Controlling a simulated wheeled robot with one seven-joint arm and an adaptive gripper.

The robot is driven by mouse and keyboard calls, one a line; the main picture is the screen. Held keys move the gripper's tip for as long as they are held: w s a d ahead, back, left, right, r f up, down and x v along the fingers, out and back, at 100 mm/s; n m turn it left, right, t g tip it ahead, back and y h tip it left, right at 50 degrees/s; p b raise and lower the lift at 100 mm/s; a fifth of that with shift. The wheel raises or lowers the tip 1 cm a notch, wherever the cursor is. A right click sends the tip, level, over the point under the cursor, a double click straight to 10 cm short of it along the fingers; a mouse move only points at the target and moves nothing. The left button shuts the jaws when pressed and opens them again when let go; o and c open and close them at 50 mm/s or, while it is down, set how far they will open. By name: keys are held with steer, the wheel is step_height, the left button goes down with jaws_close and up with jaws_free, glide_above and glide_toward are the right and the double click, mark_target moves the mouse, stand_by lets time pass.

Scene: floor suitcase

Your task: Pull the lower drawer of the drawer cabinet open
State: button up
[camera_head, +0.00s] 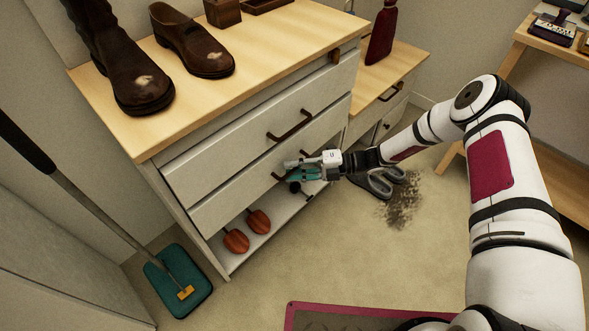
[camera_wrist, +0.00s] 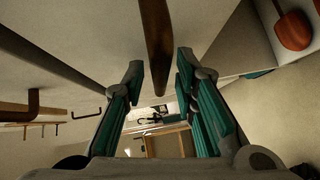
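The drawer cabinet (camera_head: 160,153) has a white front with two drawers. The lower drawer (camera_head: 225,198) looks shut, its front about level with the upper one. Its dark brown handle (camera_head: 276,176) is partly hidden behind my gripper (camera_head: 291,170) in the head view. In the wrist view the handle (camera_wrist: 156,45) runs down between the teal fingertips of my gripper (camera_wrist: 160,78), with a visible gap on each side. My gripper is open around or just short of the handle; I cannot tell how deep the handle sits.
The upper drawer handle (camera_head: 289,125) is above my gripper. Red-brown objects (camera_head: 237,241) lie on the open shelf below. Brown shoes (camera_head: 192,42) stand on top. A pink-edged mat (camera_head: 345,308) lies in front, with clear floor between.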

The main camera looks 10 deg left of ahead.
jaws_close()
steer(key=shift+d, duration=0.1)
steer(key=s+d+p, duration=0.3)
steer(key=s+d, duration=1.2)
steer(key=d, duration=0.4)
steer(key=shift+p, duration=0.35)
steer(key=shift+w+d, duration=0.1)
steer(key=shift+o, duration=1.7)
jaws_free()
steer(key=w+d+r, duration=0.1)
steer(key=d, duration=1)
steer(key=shift+w+d+r, duration=0.25)
steer(key=shift+d+r, duration=0.05)
steer(key=shift+d, duration=0.05)
